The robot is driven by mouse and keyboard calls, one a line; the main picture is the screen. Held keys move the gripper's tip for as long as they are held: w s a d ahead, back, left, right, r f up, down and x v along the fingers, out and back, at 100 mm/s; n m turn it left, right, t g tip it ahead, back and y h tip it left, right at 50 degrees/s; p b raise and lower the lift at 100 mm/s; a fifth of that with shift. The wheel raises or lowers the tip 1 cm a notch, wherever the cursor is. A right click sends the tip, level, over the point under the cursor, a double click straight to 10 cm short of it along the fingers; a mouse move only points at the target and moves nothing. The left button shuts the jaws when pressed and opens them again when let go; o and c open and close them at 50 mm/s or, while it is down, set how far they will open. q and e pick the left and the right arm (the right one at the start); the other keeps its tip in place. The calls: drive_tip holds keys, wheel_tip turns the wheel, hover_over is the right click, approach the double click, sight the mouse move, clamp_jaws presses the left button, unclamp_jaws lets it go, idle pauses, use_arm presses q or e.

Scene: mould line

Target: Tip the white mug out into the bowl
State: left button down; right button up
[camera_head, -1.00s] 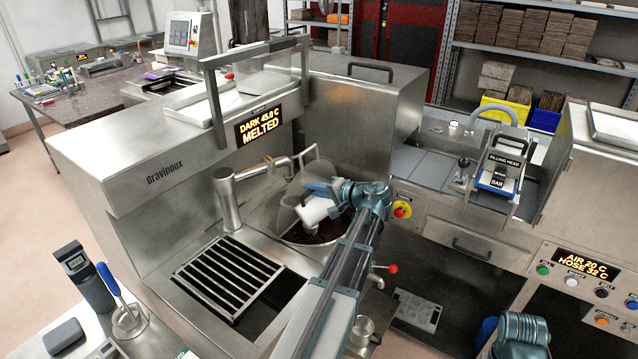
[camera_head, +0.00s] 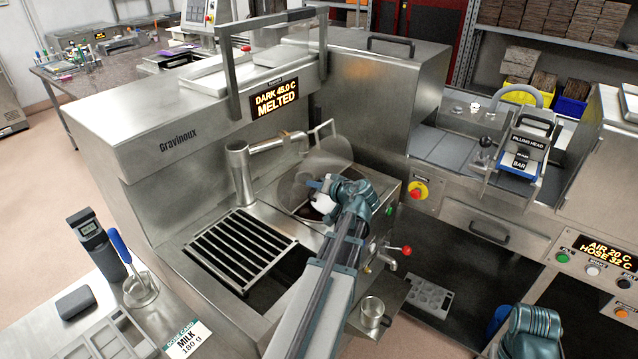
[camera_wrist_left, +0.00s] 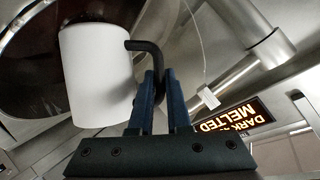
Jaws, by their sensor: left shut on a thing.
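The white mug (camera_head: 324,203) is above the bowl of dark chocolate (camera_head: 306,213), mostly hidden behind my left wrist in the head view. My left gripper (camera_head: 319,186) is shut on its handle. In the left wrist view the white mug (camera_wrist_left: 98,75) shows its plain side, and its black handle (camera_wrist_left: 146,46) is between the blue fingers of the left gripper (camera_wrist_left: 158,80). The dark inside of the bowl (camera_wrist_left: 28,62) lies behind it. The mug's mouth and contents are hidden, so its exact tilt is unclear. My right gripper is out of view; only part of that arm shows.
A metal spout (camera_head: 262,150) stands left of the bowl, beside a slotted grate (camera_head: 238,247). A metal cup (camera_head: 372,312) stands on a small shelf below at the front.

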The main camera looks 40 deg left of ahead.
sight(314, 198)
use_arm(q)
drive_tip(key=shift+s+a+f+n+t+b, duration=0.15)
drive_tip(key=shift+s+f+n+b, duration=0.15)
drive_tip(key=shift+f, duration=0.2)
drive_tip(key=shift+s+d+f+n+t+b, duration=0.1)
drive_tip(key=shift+s+f+t+b, duration=0.1)
drive_tip(key=shift+f+b, duration=0.25)
wheel_tip(314, 198, down, 4)
drive_tip(key=n+t+b, duration=0.2)
drive_tip(key=b, duration=0.2)
drive_tip(key=shift+f+n+h, duration=0.1)
drive_tip(key=shift+n+h, duration=0.2)
drive_tip(key=shift+h, duration=0.1)
drive_tip(key=shift+w+r+n+t+p, duration=0.15)
drive_tip(key=shift+r+n+t+p, duration=0.2)
drive_tip(key=shift+r, duration=0.25)
drive_tip(key=shift+w+r+n+t+p, duration=0.15)
drive_tip(key=shift+r+n+t+p, duration=0.15)
drive_tip(key=shift+r, duration=0.3)
drive_tip(key=shift+r, duration=0.15)
